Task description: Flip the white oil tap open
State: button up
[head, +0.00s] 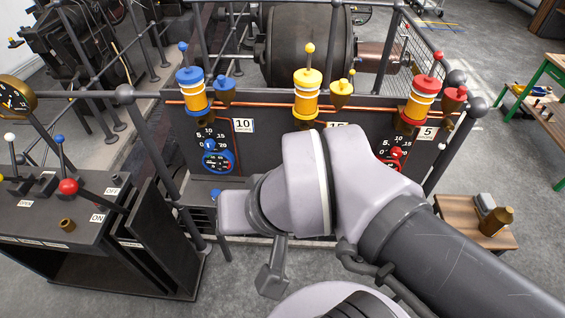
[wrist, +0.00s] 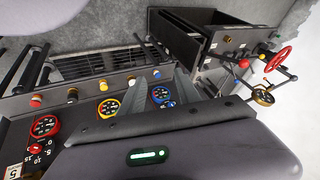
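Three oilers stand on top of the dark panel in the head view: a yellow one with blue bands (head: 191,95), a yellow one (head: 306,98) and a red one (head: 420,103). Each has a pale band and a small ball on top. In the head view my arm hides much of the panel's middle.
A switch desk with white, blue and red knobbed levers (head: 68,186) stands at the left. Dark railings (head: 150,140) run beside the panel. A wooden stool (head: 462,222) with a brass item stands at the right. Grey floor is clear at the lower left.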

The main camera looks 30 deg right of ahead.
aim_at(441, 146)
jog(key=i+j+z, duration=0.1)
jog(key=z, duration=2.3)
jog(key=i+j, duration=0.05)
jog(key=j, duration=0.05)
